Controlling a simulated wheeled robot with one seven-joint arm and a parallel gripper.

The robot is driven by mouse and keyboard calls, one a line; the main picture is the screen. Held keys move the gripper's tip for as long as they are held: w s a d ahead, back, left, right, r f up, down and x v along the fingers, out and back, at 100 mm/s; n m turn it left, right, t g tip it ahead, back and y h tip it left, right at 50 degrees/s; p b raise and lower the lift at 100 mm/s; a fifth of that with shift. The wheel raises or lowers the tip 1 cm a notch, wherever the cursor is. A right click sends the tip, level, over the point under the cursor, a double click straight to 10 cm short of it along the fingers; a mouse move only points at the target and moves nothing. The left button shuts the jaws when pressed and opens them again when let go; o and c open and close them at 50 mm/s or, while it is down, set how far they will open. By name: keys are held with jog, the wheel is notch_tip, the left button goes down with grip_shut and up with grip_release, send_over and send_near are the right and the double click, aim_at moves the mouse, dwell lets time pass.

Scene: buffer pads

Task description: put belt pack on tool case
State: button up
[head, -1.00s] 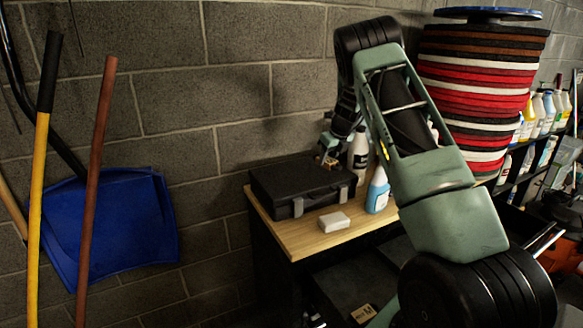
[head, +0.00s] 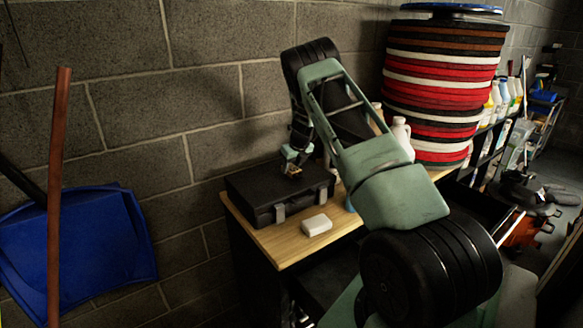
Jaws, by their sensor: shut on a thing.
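The tool case (head: 250,192) is a closed black box with grey latches, lying flat on a wooden tabletop. My gripper (head: 293,171) is just over the rear middle part of its lid, pointing down. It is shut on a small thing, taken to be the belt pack. The held thing is tiny and dark against the black lid, with a tan patch at the fingertips, so its outline is unclear. I cannot tell whether it touches the lid.
A white block (head: 317,225) lies on the wooden tabletop (head: 275,246) in front of the case. Bottles (head: 402,137) and a tall stack of red, black and white pads (head: 440,90) stand to the right, partly behind my arm. A blue dustpan (head: 110,240) hangs at left.

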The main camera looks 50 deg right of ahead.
jog(key=shift+f, duration=0.75)
jog(key=shift+f, duration=0.1)
jog(key=o, duration=1)
jog(key=shift+c, duration=0.2)
